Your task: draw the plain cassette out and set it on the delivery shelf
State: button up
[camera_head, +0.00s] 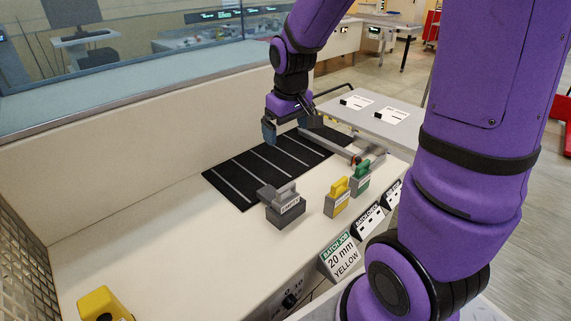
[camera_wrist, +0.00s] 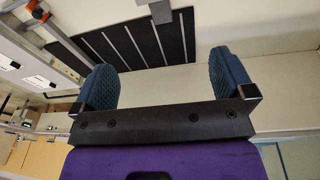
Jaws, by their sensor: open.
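A grey block at the top of the wrist view (camera_wrist: 160,12) looks like the same piece. A yellow cassette (camera_head: 338,197) and a green cassette (camera_head: 361,177) stand in grey holders to its right. I cannot tell which one is plain. My gripper (camera_head: 291,127) is open and empty above the far end of the mat; its blue fingers are wide apart in the wrist view (camera_wrist: 165,84).
The black mat (camera_head: 243,184) lies on the cream bench. A grey shelf with white cards (camera_head: 385,127) lies at the right. A rail with an orange part (camera_head: 340,149) runs beside the mat. A sign (camera_head: 341,256) reads 20 mm yellow. A yellow object (camera_head: 101,303) sits front left.

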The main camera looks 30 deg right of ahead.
jog(key=g, duration=0.2)
send_over(286, 186)
jog(key=shift+n, duration=0.4)
notch_tip(286, 186, down, 15)
jog(key=shift+s+a+r, duration=0.1)
jog(key=shift+s, duration=0.05)
notch_tip(286, 186, down, 11)
jog(key=shift+r, duration=0.1)
jog(key=c, duration=1)
